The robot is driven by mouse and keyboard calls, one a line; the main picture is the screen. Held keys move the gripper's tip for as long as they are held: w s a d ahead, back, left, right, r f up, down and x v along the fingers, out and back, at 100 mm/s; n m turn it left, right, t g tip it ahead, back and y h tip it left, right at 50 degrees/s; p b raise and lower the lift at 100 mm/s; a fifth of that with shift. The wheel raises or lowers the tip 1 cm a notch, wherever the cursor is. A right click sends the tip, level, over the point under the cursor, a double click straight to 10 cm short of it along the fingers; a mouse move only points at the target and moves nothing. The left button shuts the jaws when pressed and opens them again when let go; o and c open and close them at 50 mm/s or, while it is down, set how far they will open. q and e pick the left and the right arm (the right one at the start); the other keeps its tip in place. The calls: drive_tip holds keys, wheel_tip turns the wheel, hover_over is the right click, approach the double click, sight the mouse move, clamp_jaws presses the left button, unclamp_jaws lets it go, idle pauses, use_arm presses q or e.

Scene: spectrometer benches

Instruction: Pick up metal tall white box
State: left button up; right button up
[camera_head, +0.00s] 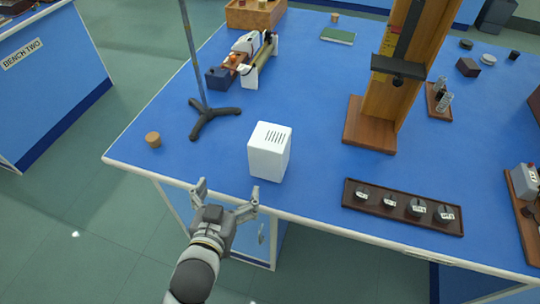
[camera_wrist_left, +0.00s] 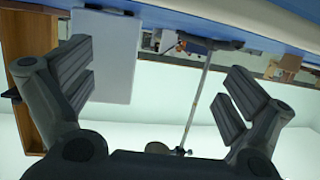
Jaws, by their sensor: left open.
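The tall white box (camera_head: 269,152) stands upright near the front edge of the blue bench, with dark vent slots on its top. My left gripper (camera_head: 228,190) is open and empty, in front of the bench edge, to the near left of the box. In the left wrist view, the scene appears upside down. There the white box (camera_wrist_left: 103,55) is beyond the left finger, which hides part of it, and the space between the fingers of my left gripper (camera_wrist_left: 158,88) holds nothing. My right gripper is not in view.
A tripod stand with a tall rod (camera_head: 203,115) and a cork (camera_head: 153,139) are left of the box. A tall wooden apparatus (camera_head: 372,125) stands to the right, behind a dark tray (camera_head: 350,194) of weights. The bench top (camera_head: 310,150) just right of the box is clear.

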sight(264, 157)
use_arm(q)
drive_tip(key=w+d+r+h, duration=0.1)
drive_tip(key=w+d, duration=0.1)
drive_tip(key=w+d+r+m+t+h, duration=0.1)
drive_tip(key=w+d+r, duration=0.1)
drive_tip(key=d, duration=0.1)
drive_tip(key=w+d+r+t+h, duration=0.1)
drive_tip(key=d, duration=0.1)
drive_tip(key=shift+w+d+r+m+p, duration=0.3)
drive_tip(key=shift+w+d+p, duration=0.05)
drive_tip(key=shift+w+p, duration=0.05)
drive_tip(key=shift+p+x, duration=0.5)
drive_tip(key=shift+x, duration=2.1)
drive_tip(key=shift+r, duration=0.1)
drive_tip(key=c, duration=1.4)
drive_tip(key=shift+d+r, duration=0.1)
drive_tip(key=shift+c, duration=0.7)
